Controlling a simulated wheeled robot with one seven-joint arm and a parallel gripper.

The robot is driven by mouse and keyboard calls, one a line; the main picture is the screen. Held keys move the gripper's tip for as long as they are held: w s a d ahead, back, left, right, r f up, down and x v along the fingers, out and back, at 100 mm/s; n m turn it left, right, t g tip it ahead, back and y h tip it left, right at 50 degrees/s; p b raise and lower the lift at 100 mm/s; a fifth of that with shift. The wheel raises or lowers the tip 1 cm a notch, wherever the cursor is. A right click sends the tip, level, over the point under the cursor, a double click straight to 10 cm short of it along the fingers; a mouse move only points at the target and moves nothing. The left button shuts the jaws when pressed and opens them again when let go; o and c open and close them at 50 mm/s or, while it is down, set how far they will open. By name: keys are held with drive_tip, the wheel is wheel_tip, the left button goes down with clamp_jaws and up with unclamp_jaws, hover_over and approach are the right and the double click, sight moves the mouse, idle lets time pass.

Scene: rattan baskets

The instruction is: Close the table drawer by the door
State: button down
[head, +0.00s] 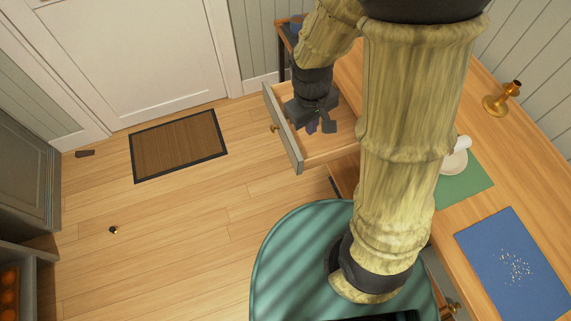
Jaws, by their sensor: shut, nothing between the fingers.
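The table drawer (283,128) by the door is pulled out from the wooden table. Its grey-green front with a brass knob (275,127) faces left, toward the floor. My gripper (318,126) is shut and empty. It appears over the open drawer, to the right of the drawer front; whether it touches the drawer cannot be told. My arm hides part of the table and the drawer's right end. The white door (140,60) stands at the back left and is shut.
The wooden table (500,165) holds a brass candlestick (502,98), a white cup (461,145), a green mat (468,185) and a blue mat (512,262). A brown doormat (178,146) lies before the door. The floor left of the drawer is mostly clear. A grey cabinet (27,150) stands at the far left.

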drive_tip(key=w+a+f+n+t+h+b, duration=0.1)
drive_tip(key=a+f+n+h+b, duration=0.6)
drive_tip(key=a+f+n, duration=0.8)
wheel_tip(320, 180, down, 5)
drive_tip(key=shift+w+a+r+t+h+b, duration=0.15)
drive_tip(key=shift+w+a+t+h+b, duration=0.25)
drive_tip(key=shift+a+b, duration=0.45)
drive_tip(key=shift+d, duration=0.15)
approach(293, 162)
wheel_tip(293, 162, down, 3)
drive_tip(key=d, duration=0.3)
drive_tip(key=shift+w+d+f, duration=0.1)
drive_tip(key=shift+d+f, duration=0.2)
drive_tip(key=shift+w+d, duration=0.1)
drive_tip(key=shift+d, duration=0.25)
drive_tip(key=shift+w, duration=0.1)
